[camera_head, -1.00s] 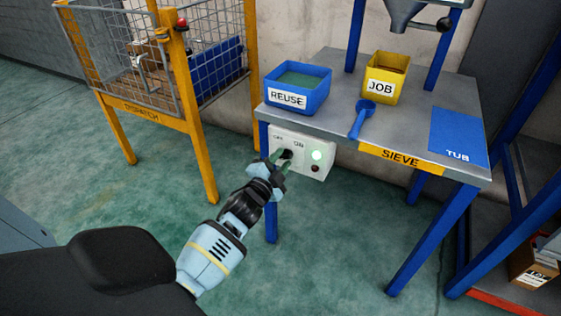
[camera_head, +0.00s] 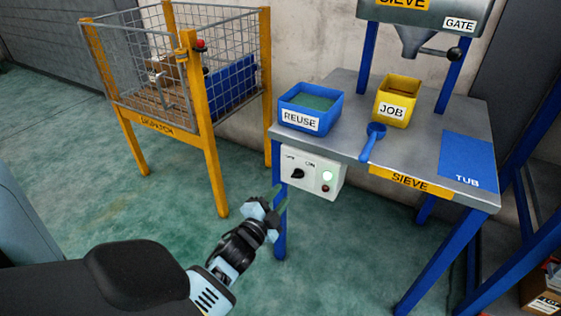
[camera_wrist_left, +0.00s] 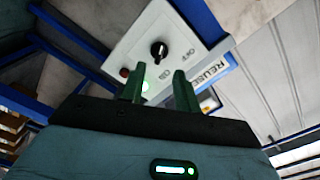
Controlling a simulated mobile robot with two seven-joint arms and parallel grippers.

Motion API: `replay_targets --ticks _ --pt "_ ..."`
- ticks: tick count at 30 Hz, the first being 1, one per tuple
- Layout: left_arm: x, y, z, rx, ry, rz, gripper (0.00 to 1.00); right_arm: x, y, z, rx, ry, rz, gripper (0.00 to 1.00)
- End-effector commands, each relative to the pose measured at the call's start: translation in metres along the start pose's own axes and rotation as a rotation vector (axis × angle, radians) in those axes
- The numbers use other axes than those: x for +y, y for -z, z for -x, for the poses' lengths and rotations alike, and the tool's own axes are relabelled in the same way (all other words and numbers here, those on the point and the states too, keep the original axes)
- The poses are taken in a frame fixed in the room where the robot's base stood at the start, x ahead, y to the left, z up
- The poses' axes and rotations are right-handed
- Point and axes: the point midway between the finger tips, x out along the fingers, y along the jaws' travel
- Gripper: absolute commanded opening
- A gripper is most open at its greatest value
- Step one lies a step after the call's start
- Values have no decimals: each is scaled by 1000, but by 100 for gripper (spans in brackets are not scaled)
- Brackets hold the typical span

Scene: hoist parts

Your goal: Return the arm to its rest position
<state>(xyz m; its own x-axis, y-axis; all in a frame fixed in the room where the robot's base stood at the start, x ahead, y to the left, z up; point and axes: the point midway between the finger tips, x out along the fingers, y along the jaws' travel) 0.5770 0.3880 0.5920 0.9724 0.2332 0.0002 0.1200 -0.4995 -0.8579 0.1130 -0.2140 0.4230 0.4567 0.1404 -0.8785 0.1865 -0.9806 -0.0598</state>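My left gripper (camera_head: 279,200) is in front of the sieve table, below and left of the white switch box. In the left wrist view its two green fingers (camera_wrist_left: 158,88) stand apart with nothing between them. The switch box (camera_head: 314,176) hangs under the table's front edge, with a black knob (camera_head: 297,174), a lit green lamp (camera_head: 328,176) and a dark red lamp. The knob also shows in the left wrist view (camera_wrist_left: 159,49), clear of the fingers. My right gripper is in neither view.
The sieve table (camera_head: 345,138) carries a blue REUSE tub (camera_head: 310,110), a yellow JOB box (camera_head: 396,100) and a blue scoop (camera_head: 372,141). A yellow-framed DISPATCH cage (camera_head: 206,162) stands at the left. The green floor between the cage and the table is open.

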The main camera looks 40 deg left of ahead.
Motion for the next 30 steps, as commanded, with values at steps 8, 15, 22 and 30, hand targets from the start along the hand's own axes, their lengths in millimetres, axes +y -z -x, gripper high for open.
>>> replay_targets --ticks 8,15,22,30 --pt "0 0 0 0 0 0 32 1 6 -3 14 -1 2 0" --pt "4 -2 3 -4 -10 6 32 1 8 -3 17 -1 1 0" --pt "56 -25 69 -71 -162 107 32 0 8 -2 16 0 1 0" --pt "132 -51 211 -252 -450 334 32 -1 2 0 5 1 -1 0"
